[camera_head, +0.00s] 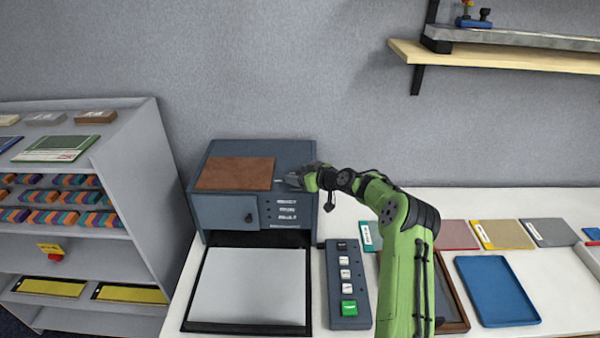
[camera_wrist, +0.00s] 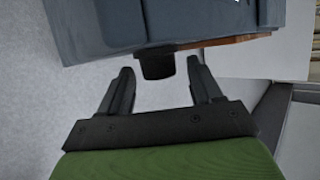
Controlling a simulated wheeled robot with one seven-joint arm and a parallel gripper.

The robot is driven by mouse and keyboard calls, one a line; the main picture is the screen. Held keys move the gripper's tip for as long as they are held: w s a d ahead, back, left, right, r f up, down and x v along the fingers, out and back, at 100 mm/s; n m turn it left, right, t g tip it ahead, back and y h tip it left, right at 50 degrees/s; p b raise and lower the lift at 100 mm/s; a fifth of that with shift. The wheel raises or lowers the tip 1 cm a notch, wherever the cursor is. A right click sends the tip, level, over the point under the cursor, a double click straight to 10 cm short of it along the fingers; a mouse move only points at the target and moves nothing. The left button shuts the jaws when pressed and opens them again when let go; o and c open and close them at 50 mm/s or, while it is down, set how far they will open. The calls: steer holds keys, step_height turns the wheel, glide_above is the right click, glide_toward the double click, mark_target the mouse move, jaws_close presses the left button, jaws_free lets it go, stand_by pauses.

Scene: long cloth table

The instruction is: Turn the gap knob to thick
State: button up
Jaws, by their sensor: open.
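The gap knob (camera_wrist: 157,64) is a short dark cylinder sticking out of the blue-grey machine (camera_wrist: 95,25) in the wrist view. My gripper (camera_wrist: 160,72) is open, with one finger on each side of the knob and a visible gap to both. The knob's end sits between the fingertips. In the head view the machine (camera_head: 225,208) stands at the back of the table, and my gripper (camera_head: 301,181) is at its upper right edge. The knob is hidden there, and no thick or thin marking is legible.
A brown panel (camera_head: 236,173) lies on the machine's top. A white sheet on a dark tray (camera_head: 250,285) lies in front, beside a button panel (camera_head: 347,283). A blue tray (camera_head: 497,290) lies right of my arm. A grey shelf unit (camera_head: 140,165) stands close at left.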

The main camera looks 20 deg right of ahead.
steer(key=c, duration=1)
steer(key=b, duration=0.1)
steer(key=n+y+b, duration=0.1)
steer(key=shift+w+d+f+g+y+b, duration=0.1)
steer(key=shift+w+f+g+y+b, duration=0.05)
steer(key=shift+g+y+b, duration=0.15)
steer(key=shift+c, duration=0.2)
steer(key=shift+r+n+g+y, duration=0.35)
steer(key=shift+n+y, duration=0.15)
steer(key=shift+n, duration=0.2)
steer(key=shift+n+y, duration=0.3)
steer(key=shift+f, duration=0.15)
steer(key=o, duration=1)
steer(key=shift+o, duration=0.2)
steer(key=shift+d, duration=0.15)
